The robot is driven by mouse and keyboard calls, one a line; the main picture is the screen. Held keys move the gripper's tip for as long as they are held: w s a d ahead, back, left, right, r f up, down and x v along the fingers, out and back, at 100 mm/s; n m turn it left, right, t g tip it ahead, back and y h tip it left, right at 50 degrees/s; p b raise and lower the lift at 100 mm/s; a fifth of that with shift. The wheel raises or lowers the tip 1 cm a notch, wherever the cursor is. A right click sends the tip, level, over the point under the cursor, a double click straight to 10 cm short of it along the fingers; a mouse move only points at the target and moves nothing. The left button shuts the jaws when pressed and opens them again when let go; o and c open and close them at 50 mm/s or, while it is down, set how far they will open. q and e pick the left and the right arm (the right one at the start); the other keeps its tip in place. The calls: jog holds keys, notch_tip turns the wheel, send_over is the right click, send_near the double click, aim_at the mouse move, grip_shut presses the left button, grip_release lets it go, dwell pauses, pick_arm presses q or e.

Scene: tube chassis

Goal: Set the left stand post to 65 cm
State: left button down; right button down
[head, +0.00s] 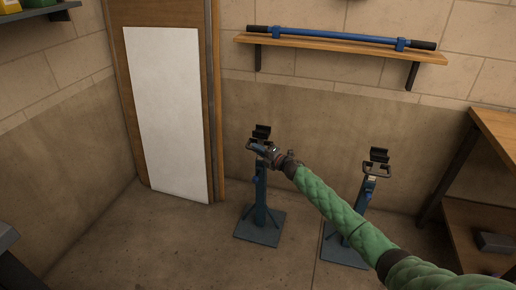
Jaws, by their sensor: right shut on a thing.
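The left stand (259,215) stands upright on the concrete floor. It has a blue square base, a blue post and a black cradle (261,131) on top. My right gripper (266,151) is at the upper part of this stand, just below the cradle, and is shut on it. The gripper hides part of the post top, so the exact part it holds is hard to tell. No height marks can be read on the post. The right stand (366,195) is a similar blue stand with a black cradle, partly behind my right arm. My left gripper is not in view.
A wooden wall shelf (340,48) holds a long blue bar (325,36) with black ends. A wooden workbench (495,130) is at the right edge. A door with a white panel (168,115) is at the left. The floor left of the stands is clear.

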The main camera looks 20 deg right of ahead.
jog(key=shift+f+b, duration=0.4)
jog(key=shift+f, duration=0.5)
jog(key=shift+s+f, duration=0.1)
jog(key=shift+f, duration=0.05)
jog(key=c, duration=1.4)
grip_release()
jog(key=shift+d+f, duration=0.1)
jog(key=v, duration=0.7)
jog(key=shift+s+d, duration=0.2)
jog(key=shift+s, duration=0.1)
